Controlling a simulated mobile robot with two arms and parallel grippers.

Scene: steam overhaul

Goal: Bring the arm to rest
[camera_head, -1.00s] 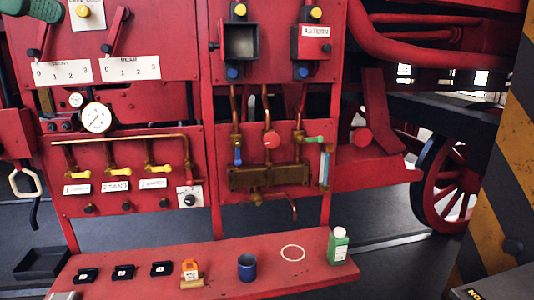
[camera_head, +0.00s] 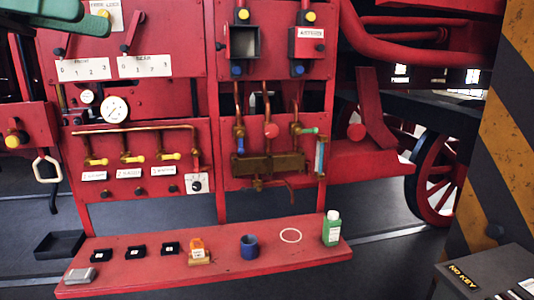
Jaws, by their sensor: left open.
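My left gripper (camera_head: 88,17) shows at the top left edge as green and dark green parts, partly cut off by the frame. It is open, and I see nothing held in it. It is in front of the upper red panel (camera_head: 185,40) and hides part of the left lever there. I cannot tell how far it is from the panel. My right gripper is not in view.
A red shelf (camera_head: 120,280) below carries a grey block (camera_head: 80,275), several black blocks, an orange-and-white item (camera_head: 198,249), a blue cup (camera_head: 249,246), a pale ring (camera_head: 290,236) and a green bottle (camera_head: 332,229). A striped post (camera_head: 510,130) and a grey NO KEY box (camera_head: 485,272) stand right.

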